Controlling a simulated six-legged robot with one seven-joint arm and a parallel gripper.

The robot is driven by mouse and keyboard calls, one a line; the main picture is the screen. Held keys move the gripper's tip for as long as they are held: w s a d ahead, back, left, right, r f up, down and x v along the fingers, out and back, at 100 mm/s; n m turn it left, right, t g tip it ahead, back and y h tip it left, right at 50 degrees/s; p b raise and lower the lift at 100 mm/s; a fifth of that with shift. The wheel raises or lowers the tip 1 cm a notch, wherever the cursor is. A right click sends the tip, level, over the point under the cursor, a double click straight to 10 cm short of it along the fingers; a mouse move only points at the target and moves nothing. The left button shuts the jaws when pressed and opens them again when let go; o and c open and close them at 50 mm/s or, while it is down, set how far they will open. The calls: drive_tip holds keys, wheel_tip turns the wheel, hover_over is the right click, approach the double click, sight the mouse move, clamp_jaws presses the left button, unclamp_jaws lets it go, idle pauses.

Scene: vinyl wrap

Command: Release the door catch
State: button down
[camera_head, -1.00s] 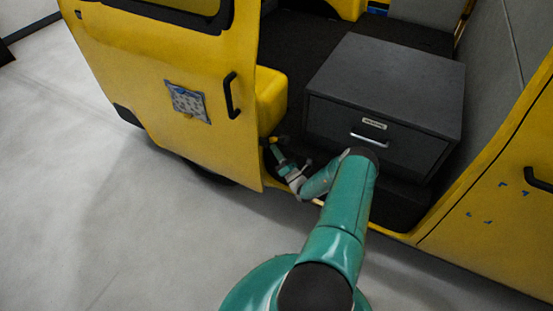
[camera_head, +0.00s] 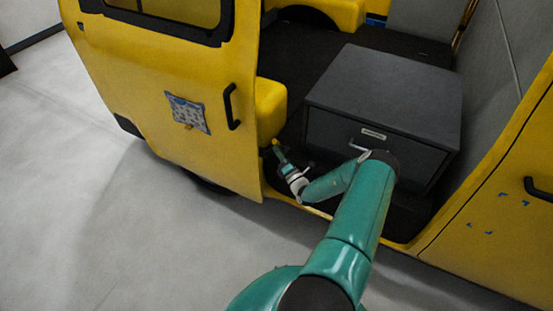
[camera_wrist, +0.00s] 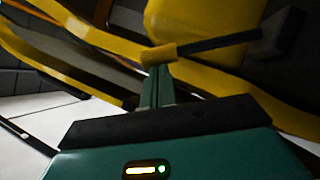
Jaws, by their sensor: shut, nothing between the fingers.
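The yellow van door (camera_head: 165,100) stands on the left of the dark doorway in the head view. In the wrist view, a dark lever (camera_wrist: 215,43) with a yellow end (camera_wrist: 158,55) runs right to a dark block (camera_wrist: 277,32); it looks like the door catch. My gripper (camera_wrist: 157,72) is shut and empty, its fingertips just below the yellow end; I cannot tell whether they touch. In the head view my gripper (camera_head: 279,153) is low inside the doorway, just right of the door's edge, and the lever is too small to make out.
A dark drawer cabinet (camera_head: 385,90) with a silver handle stands in the van, close to my arm. A yellow seat-like block (camera_head: 270,108) is just above my gripper. The yellow side panel (camera_head: 500,205) bounds the doorway on the right. Grey floor (camera_head: 100,240) is clear at left.

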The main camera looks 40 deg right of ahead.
drive_tip(key=w+d+r+m+g, duration=0.2)
drive_tip(key=d+r+m+g, duration=0.1)
drive_tip(key=d+r+m, duration=0.1)
drive_tip(key=shift+w+d+r+m+h, duration=0.2)
drive_tip(key=shift+d+m+h, duration=0.1)
drive_tip(key=shift+d+m, duration=0.8)
drive_tip(key=shift+d+r, duration=0.1)
drive_tip(key=shift+d, duration=0.3)
drive_tip(key=shift+a, duration=0.15)
